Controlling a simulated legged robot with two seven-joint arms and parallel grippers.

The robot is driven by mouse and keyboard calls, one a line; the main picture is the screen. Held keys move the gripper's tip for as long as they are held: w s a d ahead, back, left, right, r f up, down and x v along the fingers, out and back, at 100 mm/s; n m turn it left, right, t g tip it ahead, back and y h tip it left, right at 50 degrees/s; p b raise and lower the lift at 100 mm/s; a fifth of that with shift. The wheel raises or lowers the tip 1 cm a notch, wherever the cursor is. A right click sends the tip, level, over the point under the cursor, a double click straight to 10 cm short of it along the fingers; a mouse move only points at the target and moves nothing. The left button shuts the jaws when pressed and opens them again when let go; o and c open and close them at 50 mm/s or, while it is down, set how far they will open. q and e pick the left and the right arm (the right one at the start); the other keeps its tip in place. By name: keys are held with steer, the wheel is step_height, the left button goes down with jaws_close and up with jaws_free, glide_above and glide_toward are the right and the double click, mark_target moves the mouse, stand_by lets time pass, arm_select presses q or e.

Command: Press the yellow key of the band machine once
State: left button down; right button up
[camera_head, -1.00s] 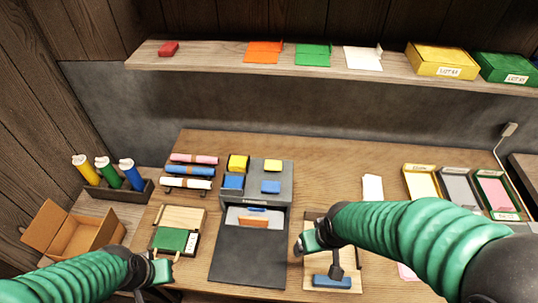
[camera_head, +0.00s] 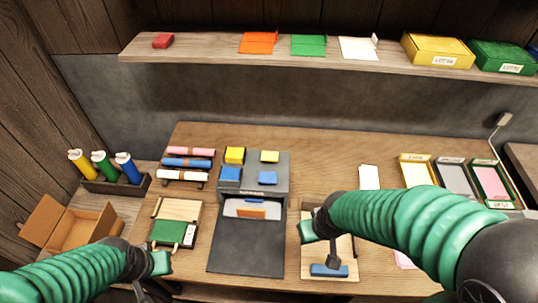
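The band machine (camera_head: 247,233) is a dark grey unit at the middle of the table, with a sloping front plate. On its top are a thick yellow block (camera_head: 234,155) and a flatter yellow piece (camera_head: 269,156) to its right. A blue block (camera_head: 230,174) and a flatter blue piece (camera_head: 267,178) lie in front of them. I cannot tell which yellow piece is the key. My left gripper (camera_head: 160,263) is low at the left, apart from the machine. My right gripper (camera_head: 308,232) is to the right of the machine, over a wooden board. Neither gripper's opening shows clearly.
A blue-based tool (camera_head: 329,270) stands on the wooden board (camera_head: 345,246) by my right gripper. A green pad (camera_head: 167,231) lies left of the machine, behind it coloured rolls (camera_head: 187,163). Labelled trays (camera_head: 452,177) are at right. A shelf (camera_head: 290,54) runs above.

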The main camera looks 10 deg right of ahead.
steer(key=shift+d, duration=0.1)
jaws_close()
stand_by(1.0)
